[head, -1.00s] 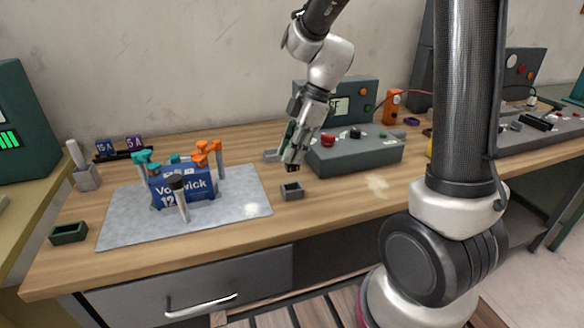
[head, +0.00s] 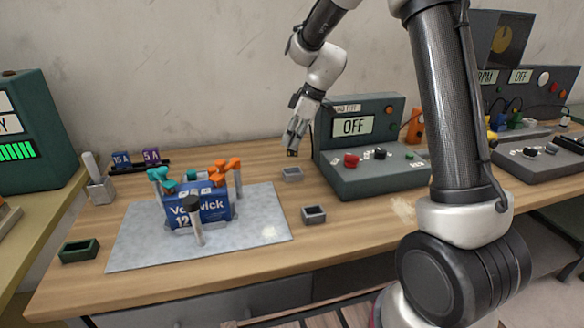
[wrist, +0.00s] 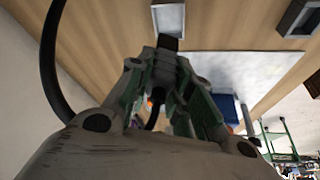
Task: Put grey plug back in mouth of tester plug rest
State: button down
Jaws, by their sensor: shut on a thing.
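My gripper (head: 293,148) is above the back of the bench, pointing down and shut on a dark grey plug. The plug's dark end (wrist: 167,43) shows beyond the fingertips in the wrist view; the fingers hide the rest of it. A small light grey open-topped rest (head: 292,174) stands on the bench just below the gripper. It also shows in the wrist view (wrist: 168,20), right beyond the plug's end. The plug appears above the rest; I cannot tell the gap. A second, darker grey open box (head: 314,216) stands nearer the front edge.
The tester (head: 370,182), its display reading OFF, stands close right of the gripper. A grey mat (head: 130,250) with a blue battery (head: 205,207) and several upright tools lies to the left. A black cable (wrist: 50,60) loops beside my gripper.

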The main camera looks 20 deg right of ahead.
aim_at(295, 155)
notch_tip(295, 155, down, 7)
jog(key=shift+f, duration=0.2)
dwell(0.3)
jog(key=c, duration=1.3)
grip_release()
jog(key=shift+f, duration=0.15)
jog(key=s+d+r+m, duration=0.1)
jog(key=s+d+r, duration=0.15)
jog(key=r, duration=0.35)
jog(key=s+d+r+m+h, duration=0.1)
jog(key=s+d+r, duration=0.1)
jog(key=s+r, duration=0.3)
jog(key=s+d+r+m, duration=0.1)
jog(key=s+d+r, duration=0.15)
jog(key=r, duration=0.35)
jog(key=s+d+m+h, duration=0.1)
jog(key=s+d+m, duration=0.1)
jog(key=s, duration=0.6)
jog(key=s+d+r+m+t+h, duration=0.1)
jog(key=s+d+m, duration=0.2)
jog(key=s+m, duration=0.2)
jog(key=s+d+r+m+t+h, duration=0.1)
jog(key=s+d+m, duration=0.2)
jog(key=s, duration=0.8)
jog(key=shift+r, duration=0.25)
